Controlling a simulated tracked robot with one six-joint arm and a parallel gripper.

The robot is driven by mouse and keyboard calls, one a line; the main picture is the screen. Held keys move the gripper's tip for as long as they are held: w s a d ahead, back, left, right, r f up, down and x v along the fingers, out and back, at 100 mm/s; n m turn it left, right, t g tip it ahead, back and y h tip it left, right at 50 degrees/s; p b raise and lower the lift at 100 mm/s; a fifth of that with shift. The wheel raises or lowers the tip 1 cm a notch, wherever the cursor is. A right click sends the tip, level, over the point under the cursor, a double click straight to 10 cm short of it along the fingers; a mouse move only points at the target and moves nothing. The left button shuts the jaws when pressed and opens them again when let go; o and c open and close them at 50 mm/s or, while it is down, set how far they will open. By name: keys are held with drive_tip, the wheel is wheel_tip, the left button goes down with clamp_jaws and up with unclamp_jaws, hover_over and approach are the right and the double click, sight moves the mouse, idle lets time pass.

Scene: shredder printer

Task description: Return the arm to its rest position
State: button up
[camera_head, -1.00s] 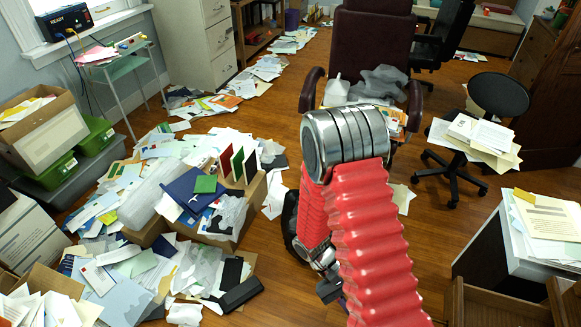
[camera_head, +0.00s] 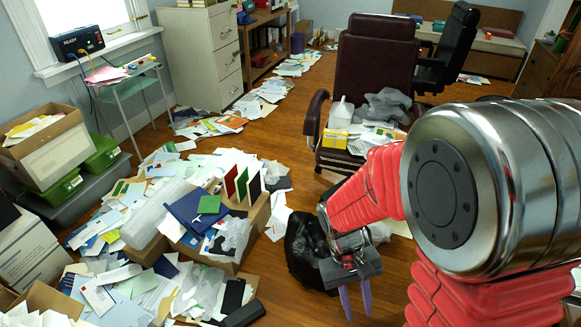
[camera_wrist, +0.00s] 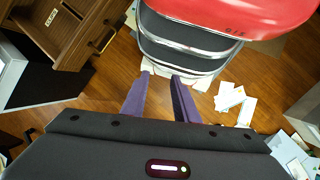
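My arm, with red ribbed sleeves and a large silver joint (camera_head: 445,190), fills the right side of the head view and is bent. Its forearm reaches left and down to my gripper (camera_head: 357,305), which hangs over the wood floor in front of the burgundy office chair. Two purple fingers point down with a gap between them. The wrist view also shows my gripper (camera_wrist: 161,78) with fingers apart and nothing between them.
A black bag (camera_head: 308,250) lies on the floor close beside my gripper. The burgundy chair (camera_head: 372,60) holds a bottle, a yellow box and papers. Paper piles (camera_head: 150,230) cover the left floor. A wooden drawer unit (camera_wrist: 70,30) shows in the wrist view. Some floor between is bare.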

wheel_tip(320, 180, up, 24)
drive_tip(key=s+m+t+y, duration=0.1)
drive_tip(key=t+y, duration=0.1)
drive_tip(key=t, duration=0.7)
drive_tip(key=shift+s+f+m+t+y, duration=0.2)
drive_tip(key=shift+f+m+t+y, duration=0.05)
drive_tip(key=shift+m+t+y, duration=0.05)
drive_tip(key=shift+d, duration=0.1)
idle(0.4)
